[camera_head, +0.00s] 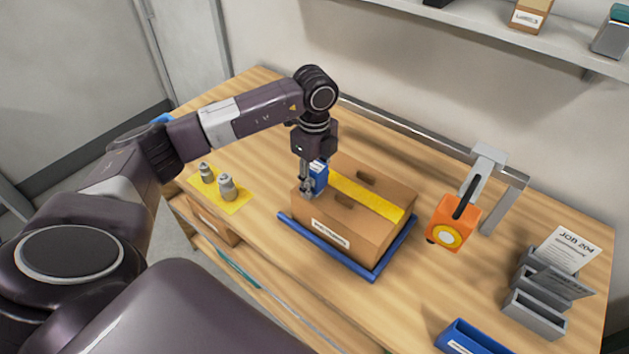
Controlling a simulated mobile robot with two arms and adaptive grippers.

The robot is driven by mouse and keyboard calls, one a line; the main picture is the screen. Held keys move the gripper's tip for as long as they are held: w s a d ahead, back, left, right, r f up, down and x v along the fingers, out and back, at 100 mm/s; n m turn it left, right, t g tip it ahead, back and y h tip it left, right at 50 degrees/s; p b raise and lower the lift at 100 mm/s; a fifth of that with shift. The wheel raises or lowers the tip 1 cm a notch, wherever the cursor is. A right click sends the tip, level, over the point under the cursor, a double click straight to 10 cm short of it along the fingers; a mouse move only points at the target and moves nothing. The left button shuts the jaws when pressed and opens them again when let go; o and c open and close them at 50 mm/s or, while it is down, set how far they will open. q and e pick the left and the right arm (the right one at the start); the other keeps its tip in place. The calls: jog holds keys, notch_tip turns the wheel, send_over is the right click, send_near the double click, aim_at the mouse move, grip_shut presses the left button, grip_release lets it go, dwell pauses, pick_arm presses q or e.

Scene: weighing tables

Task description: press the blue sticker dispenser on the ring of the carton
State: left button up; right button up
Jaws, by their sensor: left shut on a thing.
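A brown cardboard carton (375,232) with a yellow tape strip along its top stands on a blue-edged tray (377,269) in the middle of the wooden table. My left gripper (307,190) points down over the carton's left end. It is shut on the blue sticker dispenser (319,176), which is upright at the carton's top left. The gripper hides part of the dispenser. The ring on the carton is not visible, and I cannot tell whether the dispenser touches the carton. My right gripper is not in view.
An orange device (455,222) hangs from a grey rail right of the carton. Metal weights (228,187) stand on a yellow mat (238,204) at left. A grey paper holder (535,315) and a blue bin (470,338) are at right. A shelf (480,22) runs above.

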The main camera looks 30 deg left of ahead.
aim_at(315, 165)
pick_arm(q)
jog(key=shift+r+p, duration=2.15)
jog(key=shift+r, duration=1.35)
jog(key=shift+f, duration=0.1)
